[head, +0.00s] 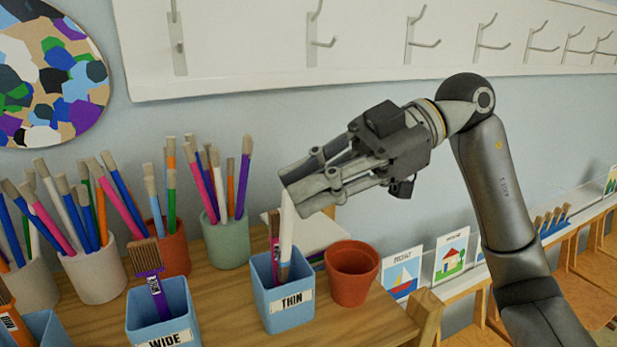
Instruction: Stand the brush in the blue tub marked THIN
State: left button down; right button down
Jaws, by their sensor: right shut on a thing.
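My right gripper (308,194) comes in from the right and is shut on a thin white brush (286,232). The brush hangs nearly upright below the fingertips. My left gripper is not in view.
A blue tub marked WIDE (165,318) holds a purple brush. A terracotta pot (351,273) stands close right of the THIN tub. Pots full of brushes, including a green pot (226,243), stand behind on the wooden shelf (232,300). Hooks line the wall above.

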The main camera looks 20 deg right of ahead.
jog(key=shift+s+f+b, duration=0.2)
jog(key=shift+f+b, duration=0.3)
jog(key=shift+f, duration=0.25)
jog(key=shift+s+f+b, duration=0.15)
jog(key=shift+f+b, duration=0.3)
jog(key=shift+f, duration=0.25)
jog(key=shift+s+f+b, duration=0.2)
jog(key=shift+f+b, duration=0.3)
jog(key=shift+f, duration=0.25)
jog(key=c, duration=1.4)
grip_release()
jog(key=v, duration=1.2)
